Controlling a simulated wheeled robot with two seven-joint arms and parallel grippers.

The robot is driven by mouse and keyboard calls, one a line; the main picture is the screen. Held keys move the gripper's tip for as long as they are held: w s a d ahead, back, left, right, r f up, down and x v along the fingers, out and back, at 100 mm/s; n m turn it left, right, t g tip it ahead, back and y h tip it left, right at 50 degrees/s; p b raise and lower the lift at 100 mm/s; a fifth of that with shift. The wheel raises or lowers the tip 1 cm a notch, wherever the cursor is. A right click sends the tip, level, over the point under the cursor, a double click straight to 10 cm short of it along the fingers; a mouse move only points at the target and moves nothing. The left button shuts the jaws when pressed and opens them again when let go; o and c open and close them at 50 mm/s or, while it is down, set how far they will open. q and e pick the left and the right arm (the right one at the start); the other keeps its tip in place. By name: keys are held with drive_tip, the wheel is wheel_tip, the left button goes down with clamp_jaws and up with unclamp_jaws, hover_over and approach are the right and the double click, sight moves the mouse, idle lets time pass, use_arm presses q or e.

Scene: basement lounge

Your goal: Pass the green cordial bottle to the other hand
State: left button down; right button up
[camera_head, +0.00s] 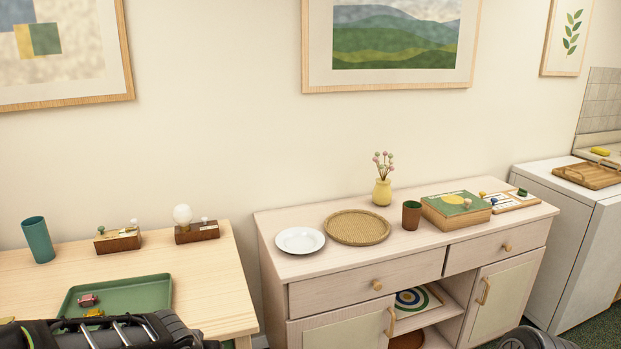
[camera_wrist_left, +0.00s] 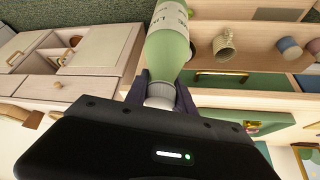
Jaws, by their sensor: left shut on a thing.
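The green cordial bottle (camera_wrist_left: 168,48) shows in the left wrist view, with a pale label at the top edge and a whitish cap toward my gripper. My left gripper (camera_wrist_left: 163,86) is shut on it near the cap end, one dark finger on each side. The bottle's far end is cut off by the frame. In the head view my left arm crosses the lower left corner, and neither the bottle nor the left fingertips show. A dark part of mine shows at the bottom right edge, but no right gripper fingers are visible.
In the head view, a wooden table holds a teal cup (camera_head: 38,240) and a green tray (camera_head: 150,288). The sideboard (camera_head: 340,272) carries a white plate (camera_head: 300,240), woven mat (camera_head: 357,227), yellow vase (camera_head: 382,192), brown cup (camera_head: 411,215) and game box (camera_head: 456,211). A gap separates the two.

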use_arm(q)
drive_tip(key=shift+s+d+f+m, duration=0.15)
drive_tip(key=shift+d+f, duration=0.2)
drive_tip(key=shift+d, duration=0.2)
drive_tip(key=shift+s+d+f+m, duration=0.15)
drive_tip(key=shift+d+f, duration=0.15)
drive_tip(key=shift+d, duration=0.2)
drive_tip(key=shift+d+r+h, duration=0.1)
drive_tip(key=shift+h, duration=0.2)
drive_tip(key=d+r+m+h, duration=0.1)
drive_tip(key=d+m, duration=0.3)
drive_tip(key=d, duration=0.4)
drive_tip(key=d+r+m+g+h, duration=0.1)
drive_tip(key=d+r+m, duration=0.3)
drive_tip(key=d, duration=0.5)
drive_tip(key=shift+s+h, duration=0.2)
drive_tip(key=shift+h, duration=0.6)
drive_tip(key=shift+r, duration=0.1)
drive_tip(key=d+f, duration=0.5)
drive_tip(key=d, duration=0.2)
